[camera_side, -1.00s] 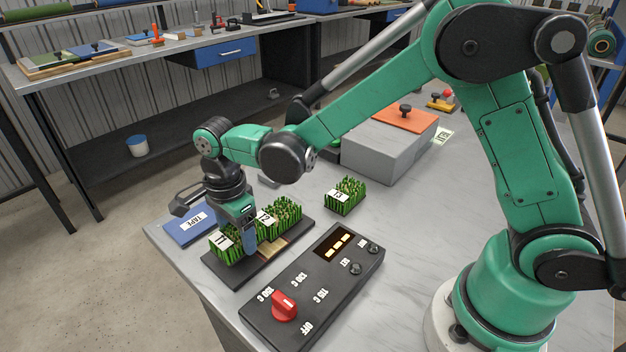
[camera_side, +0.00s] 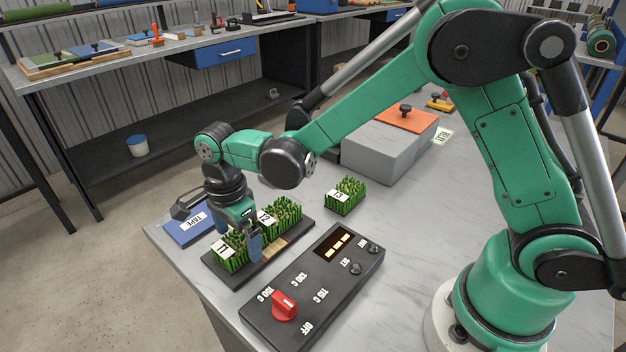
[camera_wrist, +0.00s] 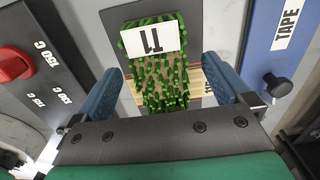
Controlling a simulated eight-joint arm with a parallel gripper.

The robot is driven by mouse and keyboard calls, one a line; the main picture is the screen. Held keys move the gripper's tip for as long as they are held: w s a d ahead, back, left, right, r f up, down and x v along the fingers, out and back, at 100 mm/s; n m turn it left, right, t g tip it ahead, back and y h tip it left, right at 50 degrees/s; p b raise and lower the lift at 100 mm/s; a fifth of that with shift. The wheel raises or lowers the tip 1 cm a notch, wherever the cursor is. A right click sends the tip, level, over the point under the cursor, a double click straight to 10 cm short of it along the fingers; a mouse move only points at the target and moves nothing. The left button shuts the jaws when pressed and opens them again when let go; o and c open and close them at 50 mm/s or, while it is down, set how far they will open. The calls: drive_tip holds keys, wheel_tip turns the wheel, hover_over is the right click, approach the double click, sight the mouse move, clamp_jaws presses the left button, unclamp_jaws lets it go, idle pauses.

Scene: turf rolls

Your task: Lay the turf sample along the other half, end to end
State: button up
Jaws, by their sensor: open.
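A turf block labelled T1 (camera_side: 230,259) lies at the near left of a dark board (camera_side: 238,278). In the wrist view, grass with the T1 label (camera_wrist: 154,38) runs back between my fingers. A second labelled turf block (camera_side: 287,216) lies on the same board, in line with T1. A tan strip (camera_side: 273,249) crosses the board near where the blocks meet. My gripper (camera_side: 239,237) is open, its blue fingers on either side of the grass; it also shows in the wrist view (camera_wrist: 160,80). It hides the joint, so I cannot tell whether the ends touch.
A third turf block (camera_side: 345,197) stands apart on the bench. A control box with a red knob (camera_side: 284,305) lies close in front of the board. A blue TAPE case (camera_side: 187,228) lies behind it. A grey block with an orange top (camera_side: 381,150) stands farther back.

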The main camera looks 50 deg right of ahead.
sight(238, 237)
wheel_tip(238, 237, up, 11)
drive_tip(key=s+d+n+t, duration=0.7)
drive_tip(key=s+d+n, duration=0.2)
drive_tip(key=n, duration=0.9)
drive_tip(key=shift+s+d, duration=0.15)
drive_tip(key=shift+d, duration=0.95)
